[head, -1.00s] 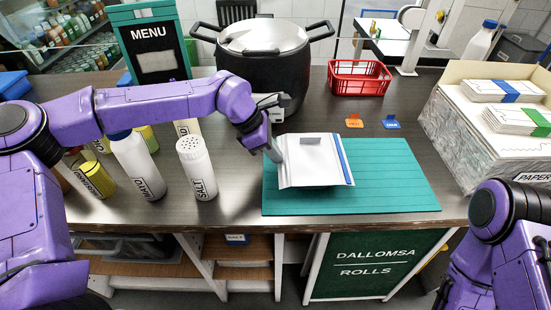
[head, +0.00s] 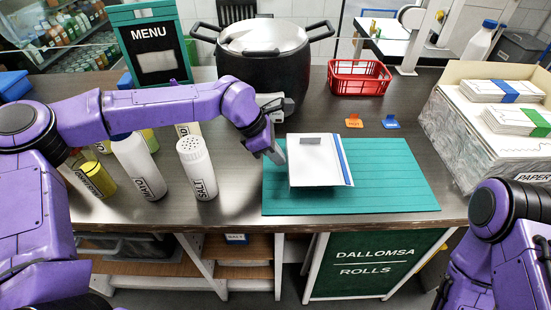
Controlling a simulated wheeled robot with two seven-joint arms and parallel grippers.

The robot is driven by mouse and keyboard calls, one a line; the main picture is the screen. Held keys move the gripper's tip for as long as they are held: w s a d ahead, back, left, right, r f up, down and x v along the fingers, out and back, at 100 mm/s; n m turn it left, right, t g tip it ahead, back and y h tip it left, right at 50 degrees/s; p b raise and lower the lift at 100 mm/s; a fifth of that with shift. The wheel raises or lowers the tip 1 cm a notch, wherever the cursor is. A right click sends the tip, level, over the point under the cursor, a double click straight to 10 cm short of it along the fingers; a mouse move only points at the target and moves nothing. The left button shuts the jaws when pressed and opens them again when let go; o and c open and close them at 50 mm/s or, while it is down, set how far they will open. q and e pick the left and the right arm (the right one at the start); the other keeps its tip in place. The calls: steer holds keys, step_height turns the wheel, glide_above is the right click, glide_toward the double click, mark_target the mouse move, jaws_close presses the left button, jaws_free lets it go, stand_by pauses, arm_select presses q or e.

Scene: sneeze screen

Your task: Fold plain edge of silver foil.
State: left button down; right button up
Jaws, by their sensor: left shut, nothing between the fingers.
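A pale silver-white sheet, the foil (head: 316,165), lies on the green ribbed mat (head: 395,185). A blue stripe (head: 344,160) runs along its right edge; its left edge is plain. A small grey piece (head: 310,140) sits at the sheet's far end. My left gripper (head: 279,158) is just left of the plain edge, low over the mat, fingers shut and empty. I cannot tell whether it touches the sheet. My right arm shows at the lower right, but its gripper is out of view.
A white salt shaker (head: 197,170) and several bottles stand left of the mat. A large pot (head: 265,60) and a red basket (head: 359,78) are behind. Small orange (head: 354,122) and blue (head: 390,123) tags lie beyond the mat. A paper box (head: 480,140) stands at right. The mat's right half is clear.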

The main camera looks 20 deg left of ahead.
arm_select(q)
steer(key=shift+s+a+r+p, duration=0.15)
steer(key=shift+a+r+p, duration=0.4)
steer(key=shift+p, duration=0.2)
steer(key=shift+s+a+r, duration=0.1)
steer(key=shift+a, duration=0.1)
step_height(320, 180, up, 7)
steer(key=p, duration=0.6)
